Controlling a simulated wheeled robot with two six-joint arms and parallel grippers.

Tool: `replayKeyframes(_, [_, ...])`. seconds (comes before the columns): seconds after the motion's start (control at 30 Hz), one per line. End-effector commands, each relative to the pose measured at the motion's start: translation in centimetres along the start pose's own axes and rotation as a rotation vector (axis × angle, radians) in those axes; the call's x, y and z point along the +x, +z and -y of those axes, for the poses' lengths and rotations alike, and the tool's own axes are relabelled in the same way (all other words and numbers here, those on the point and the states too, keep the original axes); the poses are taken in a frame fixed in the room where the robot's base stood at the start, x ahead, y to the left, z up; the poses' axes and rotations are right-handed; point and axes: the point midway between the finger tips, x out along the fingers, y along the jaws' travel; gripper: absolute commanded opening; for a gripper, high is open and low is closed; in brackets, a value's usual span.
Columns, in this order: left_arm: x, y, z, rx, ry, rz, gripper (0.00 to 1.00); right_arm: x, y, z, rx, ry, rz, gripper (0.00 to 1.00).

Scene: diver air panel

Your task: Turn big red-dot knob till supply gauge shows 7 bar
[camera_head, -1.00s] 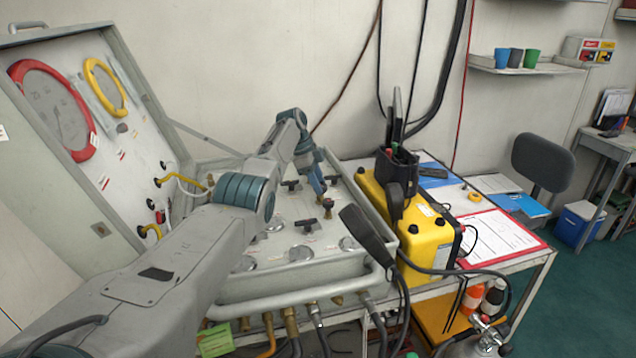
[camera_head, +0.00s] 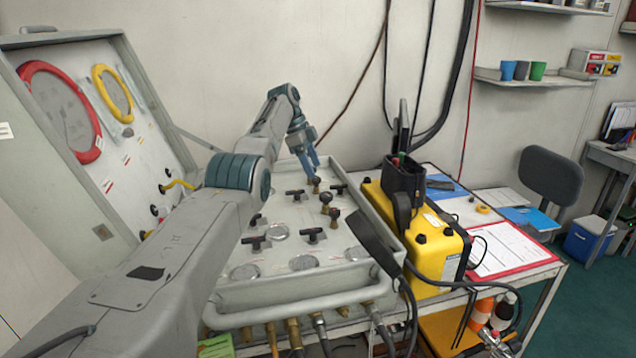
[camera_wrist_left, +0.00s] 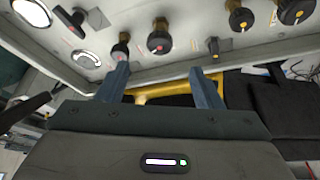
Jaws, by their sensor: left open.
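My left gripper (camera_head: 309,168) is open and empty above the far part of the grey panel (camera_head: 325,283). In the left wrist view a big dark knob with a red dot (camera_wrist_left: 160,38) stands ahead of and between the open fingertips (camera_wrist_left: 155,74), apart from them. A smaller red-dot knob (camera_wrist_left: 121,48) is beside it, close to the left finger. In the head view several brass-stemmed knobs, one of them the nearest (camera_head: 334,215), stand below and right of the gripper. A round gauge (camera_wrist_left: 85,58) shows at left in the wrist view; its reading is too small to tell.
Black T-handles (camera_head: 312,235) and gauges (camera_head: 303,262) fill the panel's near part. A black handset (camera_head: 372,240) leans at its right edge, beside a yellow box (camera_head: 430,240). An open lid (camera_head: 128,185) rises at left. Yellow-dot knobs (camera_wrist_left: 240,16) are near the right finger.

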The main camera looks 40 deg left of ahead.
Motion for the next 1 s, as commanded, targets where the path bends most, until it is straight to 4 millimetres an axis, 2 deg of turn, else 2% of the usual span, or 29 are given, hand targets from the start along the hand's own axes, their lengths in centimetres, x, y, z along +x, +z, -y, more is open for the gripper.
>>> replayKeyframes(0.2, [-1.7, 0.0, 0.0, 0.000, 0.001, 0.000, 0.60, 0.1, 0.0, 0.0, 0.000, 0.000, 0.000, 0.34])
replayKeyframes(0.57, [-1.8, 0.0, 0.0, -0.002, 0.001, 0.001, 0.60, 0.0, 0.0, -0.2, -0.001, 0.002, 0.000, 0.34])
replayKeyframes(0.67, [-2.0, -0.1, 0.1, -0.036, -0.009, 0.015, 0.60, -0.5, -0.1, -0.3, -0.001, 0.002, 0.000, 0.34])
replayKeyframes(0.77, [-2.0, -0.3, 0.5, -0.145, -0.038, 0.054, 0.60, -1.8, -0.2, -0.4, -0.001, 0.002, 0.000, 0.34])
replayKeyframes(1.0, [-1.5, -1.4, 0.6, -0.610, -0.211, 0.158, 0.60, -6.2, -0.6, -0.7, -0.001, 0.003, 0.000, 0.34])
